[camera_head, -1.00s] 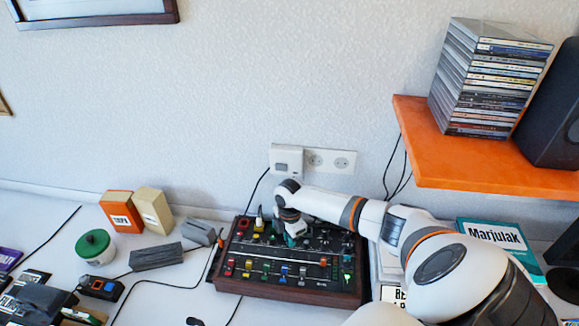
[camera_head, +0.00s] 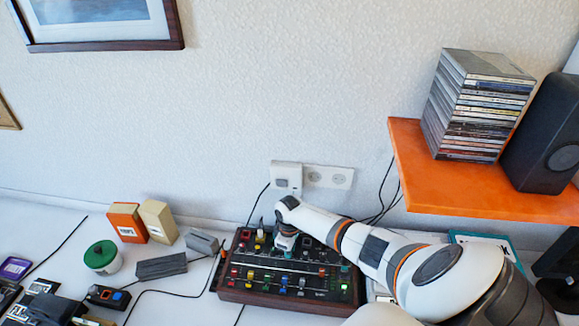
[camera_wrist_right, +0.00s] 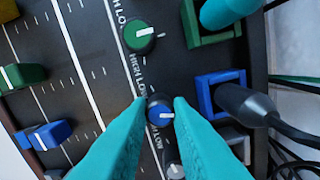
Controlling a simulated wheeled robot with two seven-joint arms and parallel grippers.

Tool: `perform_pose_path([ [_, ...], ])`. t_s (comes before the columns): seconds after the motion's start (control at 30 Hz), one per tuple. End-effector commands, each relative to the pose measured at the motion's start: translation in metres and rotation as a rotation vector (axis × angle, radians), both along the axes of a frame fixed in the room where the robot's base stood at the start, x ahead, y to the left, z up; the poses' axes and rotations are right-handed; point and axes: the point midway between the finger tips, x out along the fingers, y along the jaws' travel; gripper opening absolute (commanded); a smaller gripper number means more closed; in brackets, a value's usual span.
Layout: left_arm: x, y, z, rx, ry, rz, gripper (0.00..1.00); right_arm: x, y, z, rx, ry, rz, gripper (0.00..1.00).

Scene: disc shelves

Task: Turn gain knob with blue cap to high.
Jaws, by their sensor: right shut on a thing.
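The gain knob with a blue cap (camera_wrist_right: 160,113) sits on the black mixer panel in the right wrist view, its white pointer line facing right. The teal fingers of my right gripper (camera_wrist_right: 160,104) are closed on either side of this knob. In the head view my right gripper (camera_head: 285,244) reaches down onto the upper middle of the mixer (camera_head: 290,291) and hides the knob. High and low labels are printed beside the knobs. My left gripper is not in view.
A green-capped knob (camera_wrist_right: 139,37) is next to the blue one. A black plug (camera_wrist_right: 245,103) in a blue socket and its cables are close to the right finger. A blue fader (camera_wrist_right: 45,135) lies to the left. An orange shelf (camera_head: 480,187) overhangs at the right.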

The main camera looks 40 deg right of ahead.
Motion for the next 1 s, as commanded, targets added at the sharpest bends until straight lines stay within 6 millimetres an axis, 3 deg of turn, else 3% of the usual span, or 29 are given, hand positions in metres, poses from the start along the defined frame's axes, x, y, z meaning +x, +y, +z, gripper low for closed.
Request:
perform_pose_path([
  [1.0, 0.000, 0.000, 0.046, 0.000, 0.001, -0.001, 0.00, 0.000, 0.001, 0.002, 0.000, 0.000, -0.968, 0.00],
])
